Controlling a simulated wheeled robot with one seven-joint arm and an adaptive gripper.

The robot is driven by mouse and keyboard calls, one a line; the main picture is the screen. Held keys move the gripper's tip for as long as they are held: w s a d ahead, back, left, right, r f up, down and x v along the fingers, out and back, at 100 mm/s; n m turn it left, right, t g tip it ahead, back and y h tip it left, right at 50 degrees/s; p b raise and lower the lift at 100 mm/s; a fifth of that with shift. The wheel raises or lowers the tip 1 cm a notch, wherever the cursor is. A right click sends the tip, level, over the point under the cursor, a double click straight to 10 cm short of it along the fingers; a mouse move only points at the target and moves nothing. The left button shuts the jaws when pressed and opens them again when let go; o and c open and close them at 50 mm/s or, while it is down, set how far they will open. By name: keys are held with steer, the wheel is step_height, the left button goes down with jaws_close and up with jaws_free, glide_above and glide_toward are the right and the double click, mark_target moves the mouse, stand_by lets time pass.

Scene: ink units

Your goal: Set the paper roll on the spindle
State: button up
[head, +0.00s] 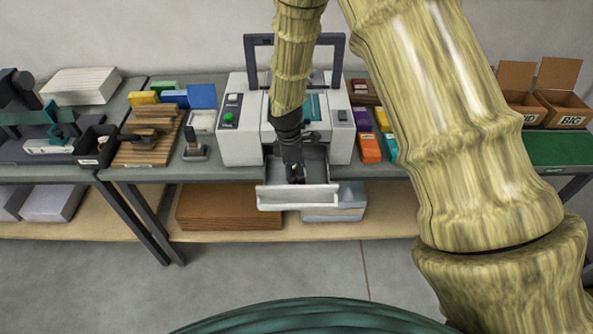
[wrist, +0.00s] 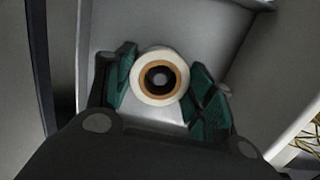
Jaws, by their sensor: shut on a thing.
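The paper roll (wrist: 139,88) shows end-on in the wrist view as a white ring around a brown core with a dark hole. My gripper (wrist: 162,84) is shut on it, with a green finger on each side. In the head view my gripper (head: 296,175) points down over the pulled-out white drawer (head: 298,199) of the grey-white machine (head: 240,140). I cannot make out the roll there. A grey spot shows inside the core, but I cannot tell whether it is the spindle. The spindle is not clearly visible in either view.
A dark handle frame (head: 249,60) rises above the machine. A wooden slatted rack (head: 147,140) and a stamp-like tool (head: 194,145) lie left of it. Coloured boxes (head: 369,147) stand close on its right. The drawer's pale walls (wrist: 185,20) surround my gripper closely.

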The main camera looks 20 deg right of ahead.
steer(key=shift+f, duration=0.25)
steer(key=o, duration=0.7)
steer(key=shift+o, duration=0.2)
step_height(320, 180, up, 11)
steer(key=a+p, duration=0.1)
steer(key=p, duration=0.6)
steer(key=shift+w+p, duration=0.2)
steer(key=shift+p, duration=0.1)
stand_by(0.5)
